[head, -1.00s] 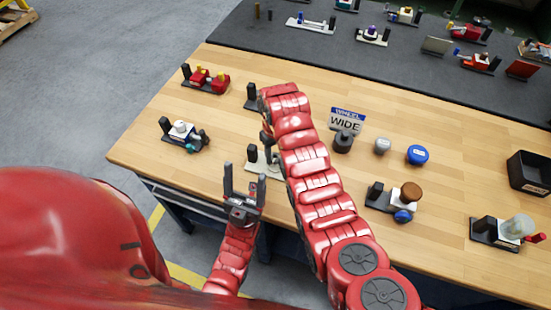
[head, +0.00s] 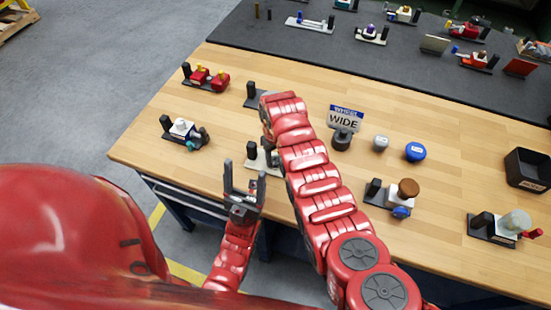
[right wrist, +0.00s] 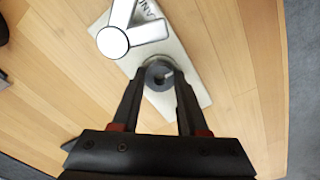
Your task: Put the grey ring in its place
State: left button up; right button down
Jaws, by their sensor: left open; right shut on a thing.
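In the right wrist view the dark grey ring (right wrist: 158,75) is between the fingertips of my right gripper (right wrist: 160,80), which is shut on it. The ring is over a light metal plate (right wrist: 190,83); I cannot tell whether it touches the plate. A round pale disc (right wrist: 112,42) with an arm sits on the plate beside it. In the head view the plate (head: 262,160) shows partly beside my right arm, which hides the ring and the right gripper.
The wooden bench (head: 300,195) holds several small assemblies, including a white one (head: 182,130) and a red one (head: 208,78). A WHEEL WIDE sign (head: 345,117), grey knob (head: 381,143), blue knob (head: 415,152) and black bin (head: 528,168) are to the right.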

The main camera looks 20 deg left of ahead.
aim_at(275, 169)
jog(key=c, duration=0.9)
grip_release()
jog(key=shift+s+d+f, duration=0.2)
jog(key=shift+s+f, duration=0.25)
jog(key=shift+f, duration=0.25)
jog(key=o, duration=0.5)
jog(key=shift+s+d+f, duration=0.1)
jog(key=shift+f, duration=0.1)
jog(key=shift+s+f, duration=0.15)
jog(key=shift+s+f+g, duration=0.25)
jog(key=shift+s+g, duration=0.05)
jog(key=shift+s, duration=0.05)
jog(key=shift+r+p, duration=0.5)
jog(key=shift+w, duration=0.25)
jog(key=r+b, duration=0.1)
jog(key=r, duration=0.1)
jog(key=w+r, duration=0.1)
jog(key=r, duration=0.1)
jog(key=r+b, duration=0.1)
jog(key=r, duration=0.1)
jog(key=shift+w+a+r+b, duration=0.15)
jog(key=shift+a+r+b, duration=0.15)
notch_tip(275, 169, up, 7)
jog(key=p, duration=0.4)
jog(key=shift+w, duration=0.1)
jog(key=shift+w+f, duration=0.1)
